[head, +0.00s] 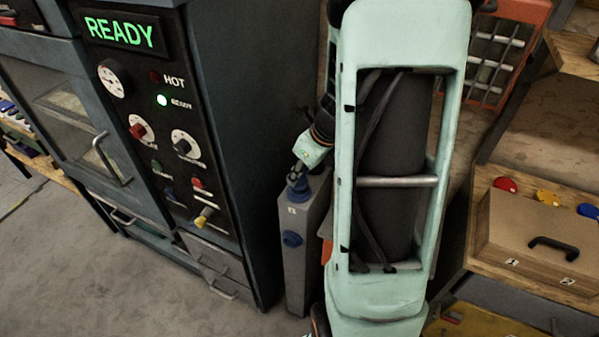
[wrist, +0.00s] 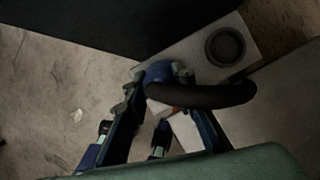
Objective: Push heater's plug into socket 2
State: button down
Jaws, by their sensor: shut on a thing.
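My gripper (head: 299,176) is at the top of a grey post (head: 303,260) beside the dark oven. In the wrist view my gripper (wrist: 158,92) is shut on a blue plug (wrist: 166,70), with a thick black cable (wrist: 215,96) curving off to the right. The plug is over or against the grey post (wrist: 262,43); whether it sits in a socket cannot be told. A round dark socket (wrist: 226,46) shows to its right. The socket numbers are unreadable.
The oven (head: 150,120), showing READY, stands close at the post's left. An orange crate (head: 505,45) is behind. Open floor (head: 90,270) lies at front left.

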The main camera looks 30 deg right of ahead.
jog(key=shift+f+b, duration=0.7)
jog(key=shift+f, duration=0.2)
jog(key=shift+r, duration=0.1)
jog(key=c, duration=1.5)
grip_release()
jog(key=shift+c, duration=0.2)
jog(key=shift+r, duration=0.1)
jog(key=v, duration=1.1)
jog(key=shift+r, duration=0.4)
